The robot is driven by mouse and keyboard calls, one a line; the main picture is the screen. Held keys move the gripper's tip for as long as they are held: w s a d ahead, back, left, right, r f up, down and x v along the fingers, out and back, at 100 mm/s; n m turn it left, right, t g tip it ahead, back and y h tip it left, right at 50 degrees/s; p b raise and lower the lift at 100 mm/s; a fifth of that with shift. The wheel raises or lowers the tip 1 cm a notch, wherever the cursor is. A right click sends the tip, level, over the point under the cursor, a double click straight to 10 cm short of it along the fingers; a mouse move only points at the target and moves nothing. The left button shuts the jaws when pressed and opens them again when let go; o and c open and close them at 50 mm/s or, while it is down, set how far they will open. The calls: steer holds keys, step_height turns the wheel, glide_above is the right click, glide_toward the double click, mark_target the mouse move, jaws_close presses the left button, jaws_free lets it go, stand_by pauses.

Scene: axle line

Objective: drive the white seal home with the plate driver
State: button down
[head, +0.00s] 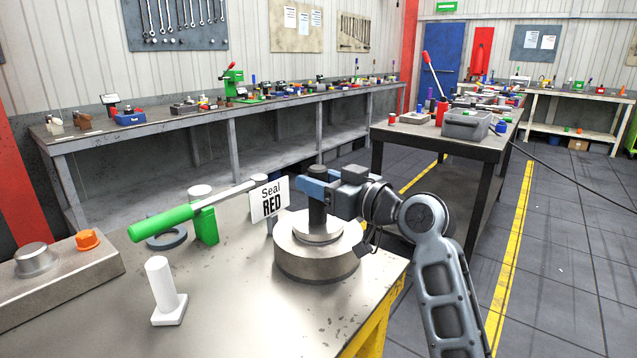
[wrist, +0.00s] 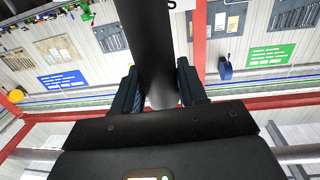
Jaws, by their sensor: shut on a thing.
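My gripper (head: 316,186) has blue fingers shut on the dark upright handle of the plate driver (head: 318,212). The handle also shows in the wrist view as a dark cylinder (wrist: 152,45) between both fingers (wrist: 158,95). Below the handle is a round silver plate (head: 317,228) over a wide steel housing (head: 316,255) on the bench. The plate appears upright and centred; I cannot tell whether it touches the housing. I see no white seal; any seal under the plate is hidden.
A green-handled tool (head: 165,222) rests across a green stand (head: 205,225) at left. A white post on a square base (head: 163,290) stands in front. A grey block (head: 60,275) with an orange knob sits at far left. The bench front (head: 240,320) is clear.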

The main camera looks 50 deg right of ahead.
mark_target(319, 167)
steer(key=shift+r+p, duration=1.5)
steer(key=shift+r, duration=0.8)
